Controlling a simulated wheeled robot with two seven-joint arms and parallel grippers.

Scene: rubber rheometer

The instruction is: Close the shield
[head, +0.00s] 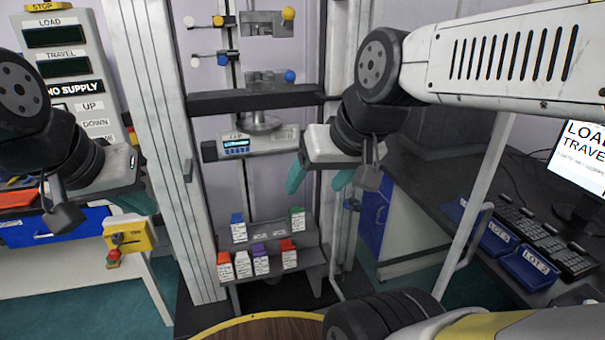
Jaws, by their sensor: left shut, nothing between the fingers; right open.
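The testing machine stands in the middle with tall white columns (165,150). No shield panel shows clearly. A slanted white bar (472,210) right of the machine may be the edge of an open, see-through shield, but I cannot tell for sure. My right gripper (318,182) is open and empty, fingers pointing down, in front of the machine's right column in the picture; I see no contact. My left gripper (138,202) is shut and empty, left of the left column. My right arm hides part of the right side.
A stepped rack (270,262) with several small coloured-cap boxes stands low in the machine. A control panel (75,80) and yellow switch box (128,237) are left. The desk at right holds blue bins (527,268), a keyboard (560,245) and a monitor (580,165). A round wooden top (270,328) is nearest.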

